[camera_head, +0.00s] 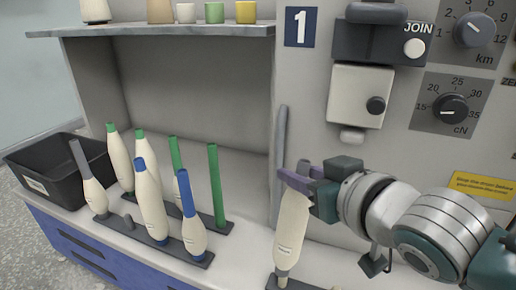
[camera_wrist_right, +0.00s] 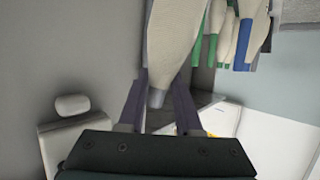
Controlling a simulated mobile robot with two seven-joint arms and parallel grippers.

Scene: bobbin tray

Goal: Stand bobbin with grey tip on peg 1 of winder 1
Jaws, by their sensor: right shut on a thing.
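My right gripper (camera_head: 296,180) is shut on the top end of a cream bobbin (camera_head: 291,232), which hangs close to upright in front of the winder. In the right wrist view the bobbin (camera_wrist_right: 172,40) has a grey tip (camera_wrist_right: 157,97) between the two fingers. Its lower end is just over a dark base (camera_head: 272,283) at the bottom edge of the head view. I cannot tell whether it touches or sits on a peg there; the peg is hidden. Winder 1 carries a blue number 1 sign (camera_head: 300,27). My left gripper is not in view.
A rack (camera_head: 120,229) on the left holds several bobbins with green, blue and grey tips and a bare stub (camera_head: 128,220). A grey upright bar (camera_head: 280,140) is close behind the held bobbin. A shelf (camera_head: 150,31) is above.

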